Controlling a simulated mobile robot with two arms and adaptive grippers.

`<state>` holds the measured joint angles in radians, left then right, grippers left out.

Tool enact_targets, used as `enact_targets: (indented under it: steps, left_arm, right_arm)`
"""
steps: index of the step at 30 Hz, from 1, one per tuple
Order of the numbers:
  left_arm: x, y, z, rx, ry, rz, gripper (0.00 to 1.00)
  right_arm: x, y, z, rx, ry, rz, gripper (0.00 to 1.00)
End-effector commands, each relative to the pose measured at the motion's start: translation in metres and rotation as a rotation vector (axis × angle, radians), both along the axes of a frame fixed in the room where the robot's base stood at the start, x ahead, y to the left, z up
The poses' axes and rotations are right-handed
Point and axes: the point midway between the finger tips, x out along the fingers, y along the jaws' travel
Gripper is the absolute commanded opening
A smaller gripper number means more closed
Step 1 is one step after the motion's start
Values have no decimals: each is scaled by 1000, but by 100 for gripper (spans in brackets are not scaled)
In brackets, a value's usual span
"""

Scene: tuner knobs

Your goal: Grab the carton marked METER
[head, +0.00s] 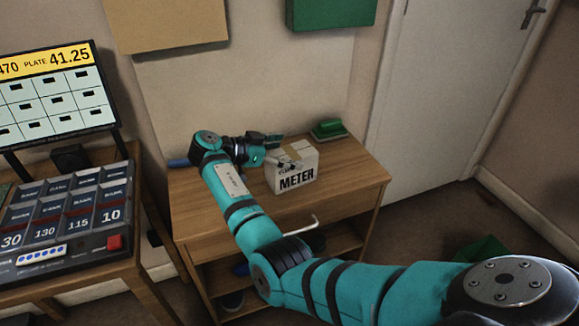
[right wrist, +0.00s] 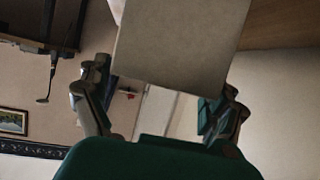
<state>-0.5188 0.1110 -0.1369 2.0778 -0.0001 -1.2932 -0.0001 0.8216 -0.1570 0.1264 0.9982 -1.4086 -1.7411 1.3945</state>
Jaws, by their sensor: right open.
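The white carton marked METER (head: 297,178) stands upright on the wooden cabinet top, with a tan strip over its top. My right gripper (head: 268,149) is at the carton's upper left side, with its fingers open and pointing toward it. In the right wrist view a plain pale face of the carton (right wrist: 180,42) shows large, between and beyond the spread fingers of the gripper (right wrist: 158,108). A gap shows at the left finger; whether the right finger touches the carton I cannot tell. My left gripper is not in view.
The wooden cabinet (head: 347,184) has bare top to the right of the carton. A green block-like thing (head: 328,129) lies behind it. A panel with number tiles (head: 75,215) and a screen (head: 55,95) stand at left. A door (head: 440,90) is at right.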

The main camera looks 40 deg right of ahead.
Motion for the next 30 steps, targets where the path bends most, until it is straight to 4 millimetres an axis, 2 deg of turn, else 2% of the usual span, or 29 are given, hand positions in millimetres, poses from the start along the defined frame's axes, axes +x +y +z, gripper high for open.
enact_targets:
  steps: [3, 20, 21, 30]
  left_arm:
    - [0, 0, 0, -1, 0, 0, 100]
    - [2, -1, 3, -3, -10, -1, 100]
    - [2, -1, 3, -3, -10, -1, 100]
    - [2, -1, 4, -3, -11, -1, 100]
  right_arm:
    - [0, 1, 0, 0, 0, 1, 93]
    - [0, 1, 0, 0, 1, 1, 20]
    - [0, 1, 0, 0, 0, 1, 17]
    - [0, -1, 2, 0, 0, 1, 17]
